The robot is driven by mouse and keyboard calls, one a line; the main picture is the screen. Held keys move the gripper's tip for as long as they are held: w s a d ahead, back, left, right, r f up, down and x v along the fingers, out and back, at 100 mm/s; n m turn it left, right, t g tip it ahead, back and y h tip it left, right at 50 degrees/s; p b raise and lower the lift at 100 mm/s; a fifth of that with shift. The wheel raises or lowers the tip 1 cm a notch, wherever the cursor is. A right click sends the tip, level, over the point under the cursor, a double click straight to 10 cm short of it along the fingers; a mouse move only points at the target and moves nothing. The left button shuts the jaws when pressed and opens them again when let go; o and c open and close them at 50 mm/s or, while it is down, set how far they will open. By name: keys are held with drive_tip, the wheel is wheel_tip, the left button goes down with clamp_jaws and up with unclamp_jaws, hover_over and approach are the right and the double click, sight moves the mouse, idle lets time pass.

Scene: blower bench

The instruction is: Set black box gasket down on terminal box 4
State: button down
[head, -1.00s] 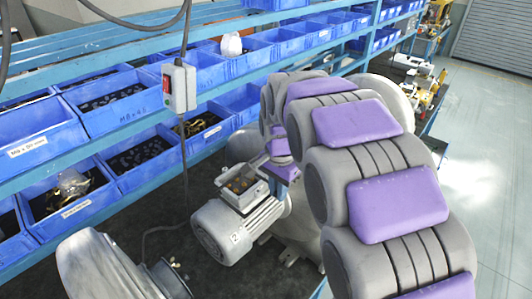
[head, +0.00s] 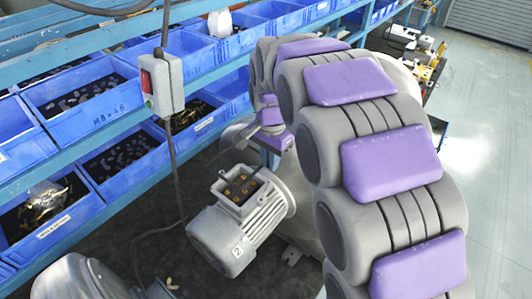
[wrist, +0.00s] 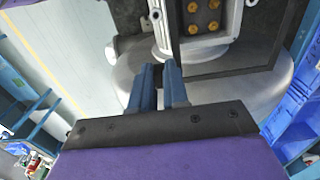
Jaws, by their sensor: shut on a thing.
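An open grey terminal box (head: 237,208) with brass terminals inside sits on top of a grey motor marked 2; no number 4 is readable. The terminal box also shows at the top of the wrist view (wrist: 207,44). My gripper (wrist: 161,72) has blue fingers shut on the black box gasket (wrist: 226,70), a thin dark frame. It holds the gasket by one side, and the terminal box shows through the frame's opening. In the head view my gripper (head: 271,130) is behind and above the box, partly hidden by my arm. The gap between gasket and box is hard to judge.
Blue bins (head: 86,103) of small parts fill the shelves at left and behind. A switch box (head: 162,84) with a red button hangs on a cable left of the motor. Another grey housing (head: 88,280) stands at the front left. The dark bench top (head: 190,185) is partly clear.

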sight(268, 167)
drive_tip(key=shift+s+d, duration=0.15)
drive_tip(key=shift+d, duration=0.2)
drive_tip(key=shift+w+f, duration=0.3)
drive_tip(key=shift+w, duration=0.05)
drive_tip(key=f, duration=0.1)
drive_tip(key=a+f+b, duration=0.1)
drive_tip(key=f, duration=0.1)
drive_tip(key=shift+s+a+f, duration=0.15)
drive_tip(key=shift+a, duration=0.05)
drive_tip(key=shift+f+b, duration=0.95)
drive_tip(key=shift+f, duration=1.35)
drive_tip(key=shift+d, duration=0.45)
